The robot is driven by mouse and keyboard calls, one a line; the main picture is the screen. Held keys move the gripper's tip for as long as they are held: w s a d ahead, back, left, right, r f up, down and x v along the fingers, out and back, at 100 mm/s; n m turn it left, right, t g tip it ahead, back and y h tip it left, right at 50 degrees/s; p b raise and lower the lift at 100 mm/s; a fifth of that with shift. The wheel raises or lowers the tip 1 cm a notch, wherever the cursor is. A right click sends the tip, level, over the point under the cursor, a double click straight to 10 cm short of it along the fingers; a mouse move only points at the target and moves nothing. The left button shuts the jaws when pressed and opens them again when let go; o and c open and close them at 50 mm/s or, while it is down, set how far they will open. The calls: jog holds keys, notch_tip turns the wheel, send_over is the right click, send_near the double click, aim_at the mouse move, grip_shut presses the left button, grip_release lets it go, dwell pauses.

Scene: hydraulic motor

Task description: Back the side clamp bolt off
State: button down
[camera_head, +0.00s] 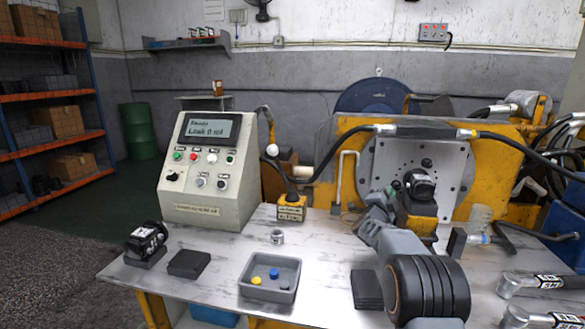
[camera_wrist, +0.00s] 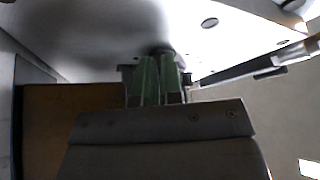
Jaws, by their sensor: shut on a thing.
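In the wrist view my gripper (camera_wrist: 160,70) has its green fingers close together. They are shut on a small dark part (camera_wrist: 160,48) at their tips, which looks like the side clamp bolt; its shape is mostly hidden by the fingers. In the head view my arm reaches from the lower right to the motor area, and its end is beside the black motor (camera_head: 421,190) in front of the grey mounting plate (camera_head: 446,170). The fingertips and the bolt cannot be made out there.
A control box (camera_head: 208,165) with a lit screen stands left on the bench. A grey tray (camera_head: 271,278) with blue and yellow caps, a black block (camera_head: 188,264) and another motor (camera_head: 147,240) lie in front. Hoses cross above the plate. Torque tools (camera_head: 540,282) lie at the right.

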jog(key=shift+d+f+b, duration=0.5)
jog(key=shift+b, duration=0.2)
dwell(0.3)
jog(key=shift+a+f+b, duration=0.15)
jog(key=shift+f+b, duration=0.1)
jog(key=shift+b, duration=0.1)
jog(key=shift+f, duration=0.1)
jog(key=s+b, duration=0.1)
jog(key=s, duration=0.1)
jog(key=s+a+b, duration=0.1)
jog(key=b, duration=0.1)
jog(key=s+b, duration=0.1)
jog(key=s, duration=0.1)
jog(key=shift+s+a, duration=0.35)
jog(key=shift+a, duration=0.05)
jog(key=shift+r, duration=0.3)
